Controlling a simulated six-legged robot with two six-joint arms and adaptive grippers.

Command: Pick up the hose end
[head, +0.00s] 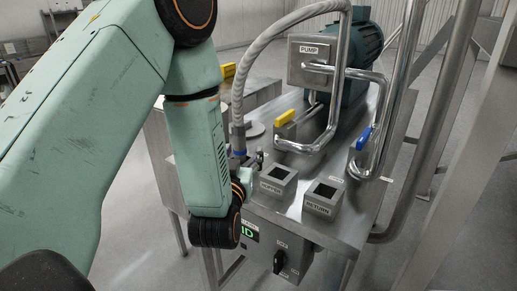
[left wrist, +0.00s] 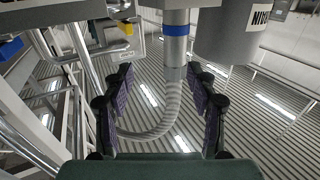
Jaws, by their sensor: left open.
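The pale ribbed hose (head: 255,62) arches down from the top of the head view. Its hose end (head: 239,157) has a blue band and hangs or stands beside my left wrist. My left gripper (head: 255,163) is there, mostly hidden by my own arm. In the left wrist view the hose end (left wrist: 176,52) shows a metal sleeve and blue band. The left gripper (left wrist: 159,75) is open, with one dark-padded finger on each side of the hose end in the picture. I cannot tell whether a finger touches it. My right gripper is not in view.
Two square sockets stand on the steel table: a left one (head: 278,181) and one labelled RETURN (head: 323,198). A control box (head: 270,250) with a black knob is on the front. The pump box (head: 309,60), yellow valve handle (head: 285,117) and blue valve handle (head: 363,138) are behind.

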